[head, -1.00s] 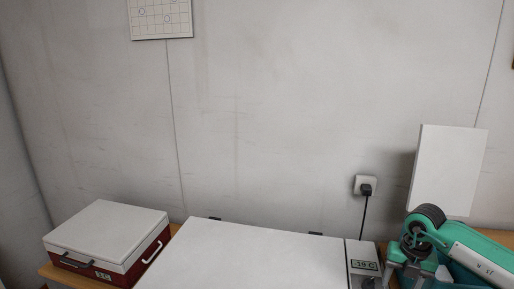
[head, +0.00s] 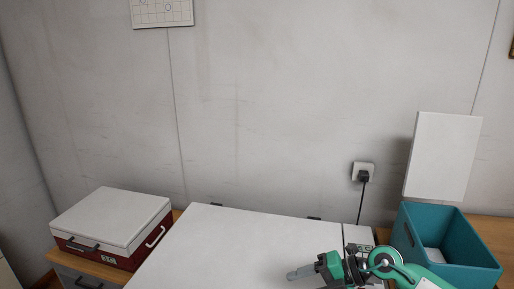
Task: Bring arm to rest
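My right arm comes in from the lower right. My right gripper (head: 300,272) points left over the front right part of the white freezer lid (head: 215,250). Its fingers show edge-on as one grey shape, so I cannot tell whether they are open or shut. No held thing shows at the fingertips. My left gripper is not in view.
A teal tub (head: 468,262) with something pale inside stands at the right, close to my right arm. A white panel (head: 442,155) stands upright behind it. A red and white cool box (head: 112,220) sits shut at the left. A plugged-in cord (head: 362,205) hangs at the wall.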

